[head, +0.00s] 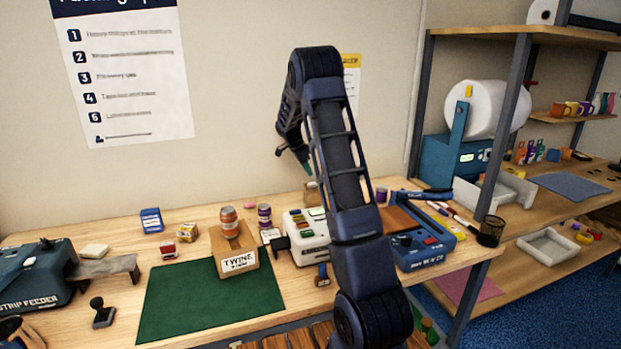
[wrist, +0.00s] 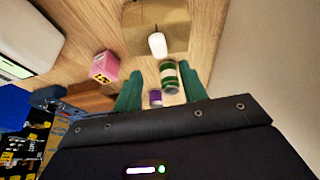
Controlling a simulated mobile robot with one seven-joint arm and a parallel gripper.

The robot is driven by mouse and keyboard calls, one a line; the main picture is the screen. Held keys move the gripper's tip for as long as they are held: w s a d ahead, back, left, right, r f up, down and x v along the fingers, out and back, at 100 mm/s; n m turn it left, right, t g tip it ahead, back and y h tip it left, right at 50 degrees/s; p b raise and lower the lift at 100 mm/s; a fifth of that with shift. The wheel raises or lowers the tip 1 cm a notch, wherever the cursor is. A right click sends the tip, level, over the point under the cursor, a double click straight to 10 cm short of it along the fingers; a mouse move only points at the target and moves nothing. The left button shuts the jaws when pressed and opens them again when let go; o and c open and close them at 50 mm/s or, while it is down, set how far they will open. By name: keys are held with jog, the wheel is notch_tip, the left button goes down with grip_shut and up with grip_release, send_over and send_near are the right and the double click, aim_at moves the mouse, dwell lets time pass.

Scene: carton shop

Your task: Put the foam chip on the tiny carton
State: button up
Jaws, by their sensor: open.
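My gripper (wrist: 164,88) is open and empty, its two green fingers apart above the table in the wrist view. In the head view, it (head: 302,156) is mostly hidden behind my arm. A small white rounded piece (wrist: 157,45), likely the foam chip, shows against a brown carton (wrist: 138,33) beyond the fingertips. It appears to rest on or against that carton; I cannot tell which. A brown box (head: 312,194), perhaps the same carton, stands behind the white machine in the head view. I cannot tell for sure which box is the tiny carton.
A green-labelled can (wrist: 169,77) and a purple can (wrist: 155,97) stand near the fingers, with a pink box (wrist: 104,66) to their left. The white machine (head: 306,238) and a blue device (head: 422,243) flank my arm. The green mat (head: 180,300) has free room around the twine box (head: 238,264).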

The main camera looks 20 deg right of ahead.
jog(key=s+a+r+n+t+y, duration=0.1)
jog(key=s+a+r+n, duration=0.25)
jog(key=s+r, duration=0.75)
jog(key=s+a+r+n+t+y, duration=0.15)
jog(key=s+r+n, duration=0.5)
jog(key=s, duration=0.75)
jog(key=s+a+f+n+t+y, duration=0.1)
jog(key=s+n, duration=0.3)
jog(key=s, duration=0.9)
jog(key=s+a+n+t+y, duration=0.1)
jog(key=s+a+n, duration=0.3)
jog(key=s, duration=0.9)
jog(key=shift+a+f, duration=0.3)
jog(key=shift+f, duration=0.05)
